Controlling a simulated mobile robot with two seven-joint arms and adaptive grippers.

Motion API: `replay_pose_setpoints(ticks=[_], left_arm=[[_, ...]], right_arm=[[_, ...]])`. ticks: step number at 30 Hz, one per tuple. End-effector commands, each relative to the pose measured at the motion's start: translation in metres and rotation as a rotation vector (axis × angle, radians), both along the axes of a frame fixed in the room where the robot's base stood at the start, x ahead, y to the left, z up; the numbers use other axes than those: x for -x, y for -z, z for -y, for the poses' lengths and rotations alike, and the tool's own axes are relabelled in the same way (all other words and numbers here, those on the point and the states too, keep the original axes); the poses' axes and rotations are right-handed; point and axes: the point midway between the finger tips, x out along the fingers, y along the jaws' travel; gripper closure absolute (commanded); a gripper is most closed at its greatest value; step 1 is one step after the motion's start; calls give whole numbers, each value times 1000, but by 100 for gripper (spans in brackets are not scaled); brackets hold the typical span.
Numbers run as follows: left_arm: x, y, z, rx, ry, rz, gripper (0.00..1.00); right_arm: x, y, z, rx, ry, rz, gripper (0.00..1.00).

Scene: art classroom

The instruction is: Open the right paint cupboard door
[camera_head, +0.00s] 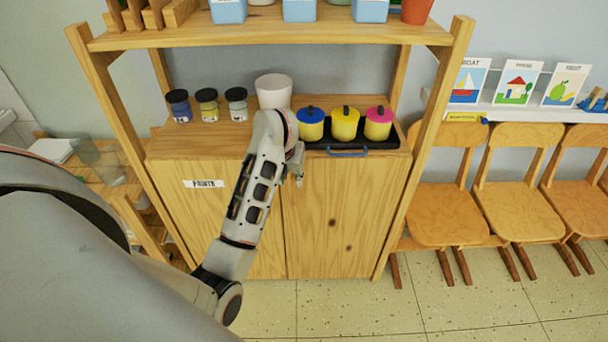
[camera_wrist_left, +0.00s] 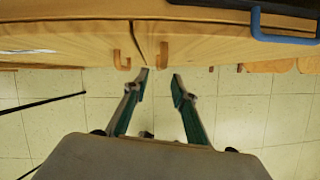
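The wooden paint cupboard has two doors under a shelf. The left door (camera_head: 222,220) carries a "PAINTS" label (camera_head: 204,184). The right door (camera_head: 345,205) looks shut, with two dark spots low on it. In the left wrist view, a wooden handle (camera_wrist_left: 164,55) on the right door and another handle (camera_wrist_left: 122,60) on the left door stand either side of the seam. My left gripper (camera_head: 297,176) is in front of the right door near its upper inner corner. In the wrist view its fingers (camera_wrist_left: 160,80) are apart and empty, with the right handle ahead between their tips. My right gripper is not in view.
On the cupboard top are several dark-lidded jars (camera_head: 207,105), a white pot (camera_head: 273,92) and a black tray (camera_head: 393,140) of coloured pots with a blue handle (camera_head: 347,153) at the front edge. Chairs (camera_head: 442,205) stand to the right. The floor (camera_head: 370,310) in front is clear.

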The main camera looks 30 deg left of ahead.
Motion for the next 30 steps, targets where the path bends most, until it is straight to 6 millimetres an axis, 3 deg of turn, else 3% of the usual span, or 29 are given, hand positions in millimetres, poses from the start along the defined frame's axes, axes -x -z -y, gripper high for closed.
replay_pose_setpoints(ticks=[5,14,21,30], left_arm=[[-3,11,1,7,1,-3,74],[-19,54,-6,6,2,-4,74],[-27,72,-9,5,1,-2,74],[-28,72,-9,5,1,0,74]], right_arm=[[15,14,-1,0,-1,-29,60],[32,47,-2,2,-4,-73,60],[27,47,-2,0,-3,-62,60],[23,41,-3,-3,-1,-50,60]])
